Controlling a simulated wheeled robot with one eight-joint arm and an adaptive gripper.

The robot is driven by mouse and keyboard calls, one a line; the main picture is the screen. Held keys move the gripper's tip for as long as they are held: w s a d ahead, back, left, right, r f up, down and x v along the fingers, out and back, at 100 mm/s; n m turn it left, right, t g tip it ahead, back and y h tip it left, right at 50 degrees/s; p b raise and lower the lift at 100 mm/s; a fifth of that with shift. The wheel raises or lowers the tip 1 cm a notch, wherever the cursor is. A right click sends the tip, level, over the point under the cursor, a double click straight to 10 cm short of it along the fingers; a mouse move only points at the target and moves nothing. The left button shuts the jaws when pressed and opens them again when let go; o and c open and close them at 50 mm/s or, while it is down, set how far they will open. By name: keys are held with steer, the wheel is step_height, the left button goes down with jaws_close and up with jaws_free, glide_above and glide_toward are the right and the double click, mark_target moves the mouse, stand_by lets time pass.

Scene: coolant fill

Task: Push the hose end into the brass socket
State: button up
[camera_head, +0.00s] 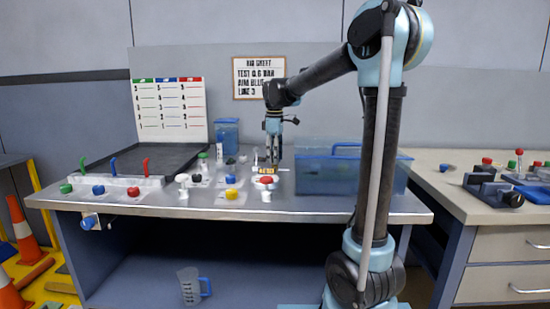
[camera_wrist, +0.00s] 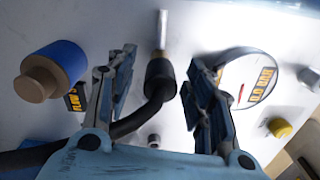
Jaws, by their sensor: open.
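In the wrist view a black hose end (camera_wrist: 160,73) with a thin pale metal tip points up the picture between my fingers. Its black hose curves down and off to the lower left. My gripper (camera_wrist: 160,90) is open, with one finger on each side of the hose end and a visible gap to both. In the head view my gripper (camera_head: 273,152) is low over the back middle of the bench, and the hose end cannot be made out there. A tan-tipped blue cylinder (camera_wrist: 60,68) lies left of my fingers. I cannot identify the brass socket surely in either view.
A round gauge (camera_wrist: 250,78) is close to my right finger, with a yellow knob (camera_wrist: 280,128) beyond. On the bench (camera_head: 330,205) are a translucent blue bin (camera_head: 345,172) right of my gripper, several coloured knobs to its left, and a dark tray (camera_head: 180,155). The front right is clear.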

step_height(320, 180, up, 12)
stand_by(0.6)
steer(key=shift+w+f, duration=0.1)
steer(key=c, duration=0.7)
steer(key=shift+f+n, duration=0.2)
steer(key=shift+n, duration=0.2)
jaws_close()
steer(key=f+n, duration=0.1)
steer(key=n, duration=0.1)
steer(key=shift+f+n, duration=0.1)
steer(key=shift+n, duration=0.2)
steer(key=shift+f, duration=2.95)
